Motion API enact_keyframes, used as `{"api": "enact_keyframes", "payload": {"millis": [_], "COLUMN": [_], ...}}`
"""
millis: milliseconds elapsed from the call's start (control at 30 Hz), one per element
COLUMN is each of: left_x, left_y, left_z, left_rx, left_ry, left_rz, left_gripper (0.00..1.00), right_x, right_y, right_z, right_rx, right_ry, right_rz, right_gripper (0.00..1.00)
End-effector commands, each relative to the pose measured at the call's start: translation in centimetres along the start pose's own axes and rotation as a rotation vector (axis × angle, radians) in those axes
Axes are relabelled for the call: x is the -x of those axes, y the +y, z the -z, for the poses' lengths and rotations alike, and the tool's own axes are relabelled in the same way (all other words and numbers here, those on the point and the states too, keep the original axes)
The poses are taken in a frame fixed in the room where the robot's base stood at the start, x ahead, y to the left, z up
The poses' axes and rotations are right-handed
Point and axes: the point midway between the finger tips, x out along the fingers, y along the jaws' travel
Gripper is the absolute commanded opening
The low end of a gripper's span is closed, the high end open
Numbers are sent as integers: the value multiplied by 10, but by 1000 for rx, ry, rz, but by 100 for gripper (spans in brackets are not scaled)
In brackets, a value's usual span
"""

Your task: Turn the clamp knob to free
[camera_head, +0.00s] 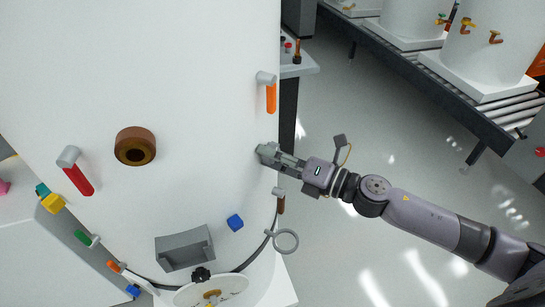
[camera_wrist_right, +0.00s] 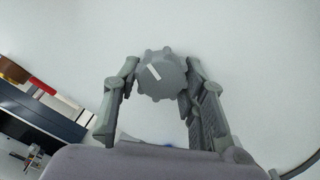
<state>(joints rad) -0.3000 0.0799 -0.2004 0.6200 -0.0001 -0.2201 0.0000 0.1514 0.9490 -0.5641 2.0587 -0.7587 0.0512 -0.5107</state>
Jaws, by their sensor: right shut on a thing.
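The clamp knob (camera_wrist_right: 162,76) is grey and lobed, with a white line on its face that slants from upper left to lower right in the right wrist view. It sits on the white tank wall (camera_head: 210,60). My right gripper (camera_head: 272,155) reaches the wall from the right and is shut on the knob, with one finger on each side of it. In the head view the fingers mostly hide the knob. My left gripper is not in view.
An orange-handled valve (camera_head: 271,97) is above the gripper, and a brown-handled one (camera_head: 280,203) is below. A brown round port (camera_head: 135,146), a red handle (camera_head: 78,179), a grey bracket (camera_head: 184,250) and a grey ring (camera_head: 286,241) are also on the tank. Open floor (camera_head: 370,130) lies right.

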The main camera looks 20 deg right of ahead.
Motion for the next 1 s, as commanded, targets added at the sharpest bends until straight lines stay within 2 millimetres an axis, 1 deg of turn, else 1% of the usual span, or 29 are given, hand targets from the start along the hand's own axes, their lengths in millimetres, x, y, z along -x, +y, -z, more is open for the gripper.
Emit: {"api": "enact_keyframes", "payload": {"millis": [200,400,600,1000], "left_x": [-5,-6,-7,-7], "left_y": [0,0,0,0], "left_z": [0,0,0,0], "left_rx": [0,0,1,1], "left_ry": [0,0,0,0], "left_rz": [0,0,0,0], "left_gripper": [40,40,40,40], "right_x": [0,0,0,0], "right_y": [-2,-2,-2,-2], "right_z": [1,1,1,1], "right_rx": [133,205,237,242], "right_ry": [2,2,2,3], "right_rz": [1,1,1,2], "right_gripper": [11,11,11,11]}}
